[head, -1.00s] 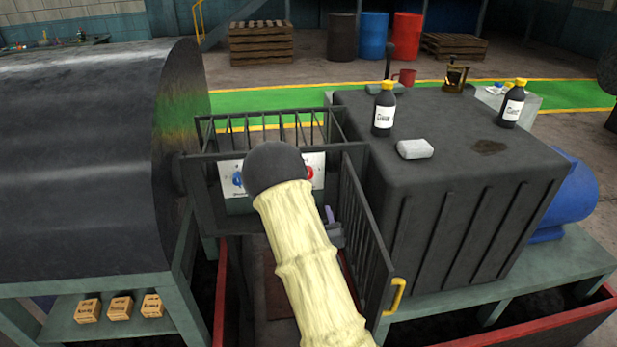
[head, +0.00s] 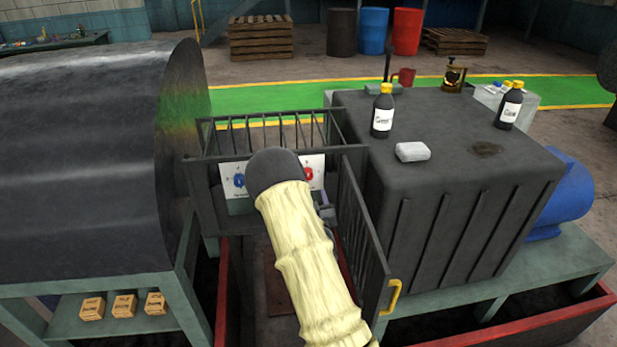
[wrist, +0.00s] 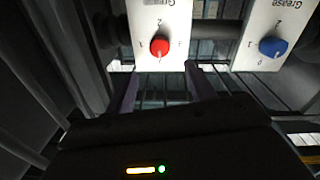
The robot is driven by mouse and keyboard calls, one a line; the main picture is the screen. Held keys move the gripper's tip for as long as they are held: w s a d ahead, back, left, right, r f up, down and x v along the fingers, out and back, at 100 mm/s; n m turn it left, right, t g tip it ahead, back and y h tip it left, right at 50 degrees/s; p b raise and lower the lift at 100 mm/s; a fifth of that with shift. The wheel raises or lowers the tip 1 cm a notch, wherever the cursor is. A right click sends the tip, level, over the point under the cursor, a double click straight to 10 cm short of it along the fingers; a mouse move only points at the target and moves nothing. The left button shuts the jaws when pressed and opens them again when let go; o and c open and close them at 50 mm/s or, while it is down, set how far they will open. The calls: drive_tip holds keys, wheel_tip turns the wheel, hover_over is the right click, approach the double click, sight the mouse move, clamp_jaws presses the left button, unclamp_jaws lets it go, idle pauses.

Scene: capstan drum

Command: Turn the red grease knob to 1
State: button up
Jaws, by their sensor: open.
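The red grease knob (wrist: 159,46) is on a white plate (wrist: 163,12) with numbers around it in the wrist view. A pale mark shows on its face, but I cannot tell surely which number it points to. In the head view the red knob (head: 309,174) is partly hidden by my arm. My gripper (wrist: 163,82) is open, with its two purple fingers apart and nothing between them. The fingertips appear below the red knob in the wrist view, and I see no contact. My arm hides most of the gripper in the head view.
A blue knob (wrist: 273,47) is on a second white plate beside the red one. A dark railing (head: 362,235) with a yellow handle (head: 394,296) encloses the area. The large drum (head: 90,150) stands left, and a dark housing (head: 460,170) with bottles stands right.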

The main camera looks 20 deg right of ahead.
sight(308, 174)
drive_tip(key=p+x, duration=0.3)
drive_tip(key=x, duration=0.6)
drive_tip(key=shift+w+d, duration=0.1)
drive_tip(key=shift+w, duration=0.05)
drive_tip(key=c, duration=1)
